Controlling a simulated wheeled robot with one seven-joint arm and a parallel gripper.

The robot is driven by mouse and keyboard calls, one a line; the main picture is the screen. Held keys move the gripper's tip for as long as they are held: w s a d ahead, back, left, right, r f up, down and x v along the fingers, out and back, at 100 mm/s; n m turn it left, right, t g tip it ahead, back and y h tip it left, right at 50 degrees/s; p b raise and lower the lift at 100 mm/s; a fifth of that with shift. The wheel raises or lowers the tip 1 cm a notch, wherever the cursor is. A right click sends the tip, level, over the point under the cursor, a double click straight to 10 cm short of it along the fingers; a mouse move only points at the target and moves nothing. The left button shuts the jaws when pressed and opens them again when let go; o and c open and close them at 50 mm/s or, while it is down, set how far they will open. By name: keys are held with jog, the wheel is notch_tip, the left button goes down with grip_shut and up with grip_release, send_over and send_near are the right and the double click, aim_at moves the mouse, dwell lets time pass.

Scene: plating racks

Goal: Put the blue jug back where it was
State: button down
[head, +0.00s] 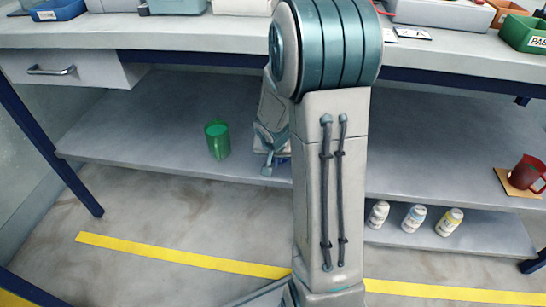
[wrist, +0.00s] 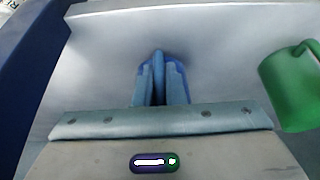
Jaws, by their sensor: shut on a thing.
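The blue jug (wrist: 177,82) is in my gripper (wrist: 159,98) in the wrist view, at the top middle in front of the grey shelf. Its handle side faces the wrist camera, and my gripper is shut on it. In the head view my arm hides most of the jug and the gripper. Only a small blue patch (head: 284,160) shows beside the wrist, over the lower shelf (head: 110,140). I cannot tell whether the jug touches the shelf.
A green jug (head: 217,140) stands on the shelf, left of my wrist; it also shows at the right of the wrist view (wrist: 290,90). A red jug (head: 527,172) stands on a brown mat (head: 508,184) at far right. Several bottles (head: 414,217) stand lower. The worktop (head: 180,32) overhangs the shelf.

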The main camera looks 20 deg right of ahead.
jog(key=shift+f+b, duration=0.45)
jog(key=c, duration=1.4)
grip_release()
jog(key=shift+c, duration=0.2)
jog(key=shift+r, duration=0.1)
jog(key=p+v, duration=0.6)
jog(key=v, duration=0.7)
jog(key=shift+s+r+p, duration=0.15)
jog(key=shift+r+p, duration=0.15)
jog(key=shift+r, duration=0.05)
